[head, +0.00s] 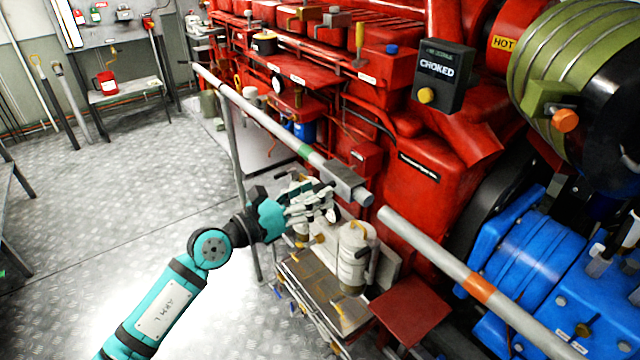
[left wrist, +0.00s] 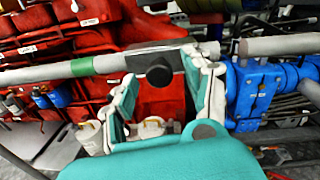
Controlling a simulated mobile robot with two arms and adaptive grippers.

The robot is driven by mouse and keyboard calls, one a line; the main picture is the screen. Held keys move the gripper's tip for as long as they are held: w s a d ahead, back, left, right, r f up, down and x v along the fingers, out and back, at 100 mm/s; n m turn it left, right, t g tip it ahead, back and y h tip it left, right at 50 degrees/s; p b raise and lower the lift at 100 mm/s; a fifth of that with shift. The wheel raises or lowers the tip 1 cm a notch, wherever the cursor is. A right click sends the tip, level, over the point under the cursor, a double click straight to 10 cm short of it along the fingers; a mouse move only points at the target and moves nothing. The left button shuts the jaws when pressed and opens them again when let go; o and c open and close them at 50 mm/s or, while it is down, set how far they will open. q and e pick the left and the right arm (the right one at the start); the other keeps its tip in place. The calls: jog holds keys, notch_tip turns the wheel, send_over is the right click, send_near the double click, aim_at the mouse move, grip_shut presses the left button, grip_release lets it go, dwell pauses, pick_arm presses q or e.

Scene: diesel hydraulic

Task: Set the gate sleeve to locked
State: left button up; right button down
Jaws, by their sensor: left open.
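The gate sleeve (head: 348,180) is a grey box-shaped piece around the end of the left handrail (head: 262,121). It sits to the right of a green band, and a short rail stub pokes out past it. A gap separates this stub from the right handrail (head: 430,247), which carries an orange band. My left gripper (head: 318,203) is open and empty, just left of and below the sleeve in the head view. In the left wrist view the sleeve (left wrist: 150,52) with a dark round knob (left wrist: 158,74) shows beyond and between the open fingers (left wrist: 168,92). My right gripper is out of view.
A red engine (head: 400,150) stands behind the rail, with a CHOKED sign box (head: 441,76) above. Blue machinery (head: 540,270) fills the right. The chequered floor (head: 110,215) at left is clear.

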aim_at(333, 184)
pick_arm(q)
jog(key=shift+x, duration=1.15)
grip_shut()
